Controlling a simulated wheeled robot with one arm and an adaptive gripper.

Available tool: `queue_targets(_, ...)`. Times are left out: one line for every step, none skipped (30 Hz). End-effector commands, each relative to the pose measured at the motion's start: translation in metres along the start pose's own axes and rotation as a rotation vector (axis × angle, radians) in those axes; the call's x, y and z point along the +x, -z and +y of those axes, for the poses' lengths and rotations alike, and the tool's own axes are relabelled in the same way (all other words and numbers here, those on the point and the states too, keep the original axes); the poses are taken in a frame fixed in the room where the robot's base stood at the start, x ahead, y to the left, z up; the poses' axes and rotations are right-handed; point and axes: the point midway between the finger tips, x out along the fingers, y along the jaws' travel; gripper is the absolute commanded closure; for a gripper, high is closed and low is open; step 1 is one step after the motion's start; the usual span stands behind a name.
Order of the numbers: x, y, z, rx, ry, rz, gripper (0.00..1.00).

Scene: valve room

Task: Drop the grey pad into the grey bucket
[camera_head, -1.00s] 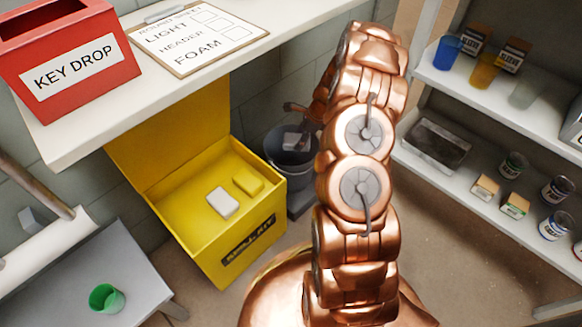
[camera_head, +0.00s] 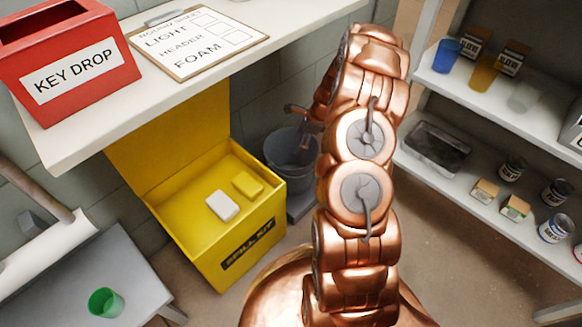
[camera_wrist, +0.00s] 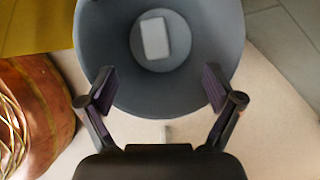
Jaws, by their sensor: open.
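The grey bucket (camera_head: 282,172) stands on the floor behind the yellow box, partly hidden by my arm in the head view. In the wrist view I look down into the bucket (camera_wrist: 105,45). The grey pad (camera_wrist: 155,38), a light grey block, lies inside on the bucket's bottom, apart from my fingers. My gripper (camera_wrist: 160,84) is open and empty, its two fingers spread over the near part of the bucket. In the head view the pad is hidden.
A yellow spill kit box (camera_head: 205,250) holds a white pad (camera_head: 222,205) and a yellow pad (camera_head: 247,183). The counter with a red key drop box (camera_head: 75,65) overhangs it. A shelf unit (camera_head: 480,195) with cans stands right. A green cup (camera_head: 105,302) sits at lower left.

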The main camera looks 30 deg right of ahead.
Motion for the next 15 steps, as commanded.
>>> queue_targets(-0.007,0.000,-0.001,0.000,0.003,0.000,0.09)
queue_targets(-0.011,0.000,-0.001,0.000,0.004,0.000,0.09)
queue_targets(-0.017,0.001,-0.001,0.000,0.005,0.000,0.09)
queue_targets(-0.023,0.000,-0.001,0.001,0.005,0.000,0.09)
queue_targets(-0.028,0.000,-0.001,0.001,0.005,0.000,0.09)
queue_targets(-0.036,0.000,-0.001,0.000,0.005,-0.001,0.09)
queue_targets(-0.043,0.000,-0.001,0.000,0.005,-0.001,0.09)
queue_targets(-0.048,0.000,-0.001,0.001,0.005,-0.001,0.09)
queue_targets(-0.056,0.001,-0.001,0.001,0.005,0.000,0.09)
queue_targets(-0.061,0.001,-0.001,0.001,0.006,0.000,0.09)
queue_targets(-0.067,0.001,-0.002,0.001,0.006,0.000,0.09)
queue_targets(-0.074,0.001,-0.001,0.001,0.005,0.000,0.09)
queue_targets(-0.080,0.001,-0.001,0.001,0.004,0.000,0.09)
queue_targets(-0.085,0.000,-0.001,0.001,0.003,0.000,0.09)
queue_targets(-0.090,0.000,0.000,0.000,0.003,0.000,0.09)
